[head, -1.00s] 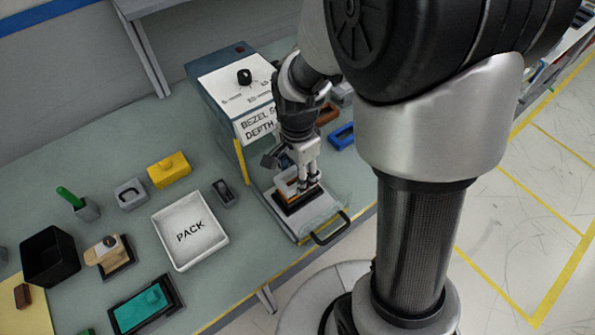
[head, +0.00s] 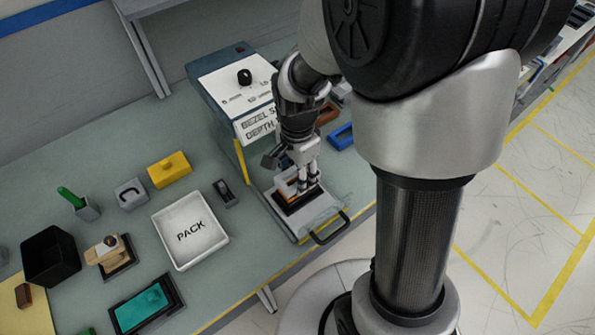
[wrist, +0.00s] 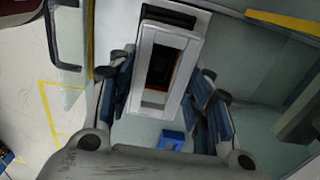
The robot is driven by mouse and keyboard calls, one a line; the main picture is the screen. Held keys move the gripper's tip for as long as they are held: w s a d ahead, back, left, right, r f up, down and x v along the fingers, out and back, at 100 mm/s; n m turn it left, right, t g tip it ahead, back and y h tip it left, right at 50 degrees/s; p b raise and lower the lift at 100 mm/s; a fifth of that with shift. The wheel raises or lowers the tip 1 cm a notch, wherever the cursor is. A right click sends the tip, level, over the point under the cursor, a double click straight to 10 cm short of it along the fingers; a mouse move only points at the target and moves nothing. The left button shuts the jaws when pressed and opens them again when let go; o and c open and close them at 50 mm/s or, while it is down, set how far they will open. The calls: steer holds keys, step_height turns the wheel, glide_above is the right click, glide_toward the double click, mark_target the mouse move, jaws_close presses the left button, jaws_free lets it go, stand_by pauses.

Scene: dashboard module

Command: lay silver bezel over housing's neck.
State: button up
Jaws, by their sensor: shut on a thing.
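My gripper (head: 308,183) points down over the pulled-out tray (head: 318,222) of the bezel machine. It is shut on the silver bezel, a pale rectangular frame (wrist: 137,70) between the blue-padded fingers in the wrist view. The dark housing (head: 296,205) sits on the tray under the gripper, with an orange edge near its top. Through the bezel's opening I see a dark inside with some orange-brown. The bezel is over the housing; I cannot tell whether they touch.
The machine body (head: 236,88) stands close behind my gripper, and the tray's black handle (head: 331,229) sticks out in front. A blue frame (head: 341,136) and a brown frame (head: 327,114) lie to the right. The white PACK tray (head: 207,246) is empty at left.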

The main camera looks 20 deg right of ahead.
steer(key=shift+f+b, duration=0.95)
steer(key=shift+f, duration=0.3)
steer(key=o, duration=1)
step_height(320, 180, up, 12)
steer(key=shift+r, duration=0.1)
steer(key=s+r+n+t, duration=0.1)
steer(key=s+r+n, duration=0.1)
steer(key=s+n, duration=0.2)
steer(key=s+r+n+t, duration=0.2)
steer(key=s+n, duration=0.3)
steer(key=s, duration=0.1)
steer(key=s+r+n+t, duration=0.1)
steer(key=s+r+n, duration=0.2)
steer(key=s+n, duration=0.2)
steer(key=shift+t, duration=0.3)
